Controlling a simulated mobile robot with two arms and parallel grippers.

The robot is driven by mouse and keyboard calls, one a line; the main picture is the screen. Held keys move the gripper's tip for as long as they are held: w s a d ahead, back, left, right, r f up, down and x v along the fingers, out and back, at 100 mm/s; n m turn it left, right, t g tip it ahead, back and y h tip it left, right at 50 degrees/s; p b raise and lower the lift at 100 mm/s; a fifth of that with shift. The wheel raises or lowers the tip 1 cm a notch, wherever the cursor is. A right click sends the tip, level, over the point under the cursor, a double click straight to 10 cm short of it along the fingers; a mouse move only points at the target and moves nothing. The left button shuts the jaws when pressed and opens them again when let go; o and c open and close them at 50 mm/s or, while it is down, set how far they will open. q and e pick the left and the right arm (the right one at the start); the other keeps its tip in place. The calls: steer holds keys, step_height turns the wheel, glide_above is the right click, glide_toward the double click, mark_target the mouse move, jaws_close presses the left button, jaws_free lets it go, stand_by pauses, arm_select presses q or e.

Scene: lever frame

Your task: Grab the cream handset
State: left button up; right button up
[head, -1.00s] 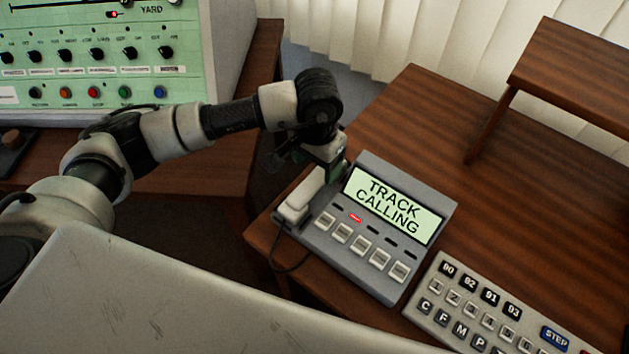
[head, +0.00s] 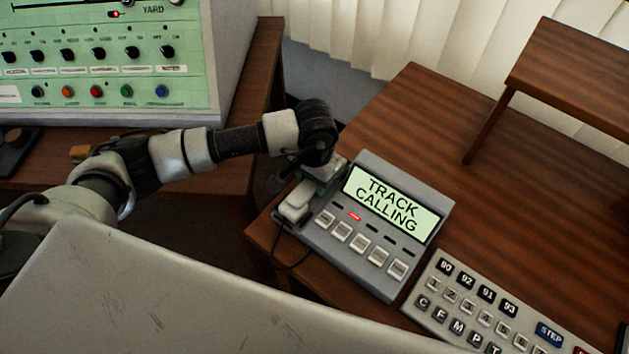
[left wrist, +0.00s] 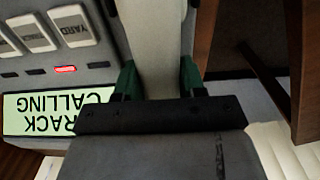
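The cream handset (head: 296,208) lies along the left side of a grey phone unit (head: 340,270), its near end showing and its far part hidden under my gripper. The unit's screen reads TRACK CALLING and a red light glows below it. My left gripper (head: 312,185) is over the handset. In the left wrist view the handset (left wrist: 158,45) runs between the green fingertips of my left gripper (left wrist: 160,80). Both fingers lie against its sides with no gap that I can see. The handset looks still down on the unit. My right gripper is not in view.
A dark cord (head: 275,255) hangs from the handset's near end over the desk edge. A keypad (head: 490,310) lies to the right of the unit. A wooden shelf (head: 580,75) stands at the back right. A green control panel (head: 100,60) is at the left. The desk behind the unit is bare.

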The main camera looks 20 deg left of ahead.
arm_select(q)
steer(key=c, duration=0.3)
step_height(320, 180, up, 10)
steer(key=shift+r+b, duration=0.1)
steer(key=shift+b, duration=0.5)
stand_by(0.6)
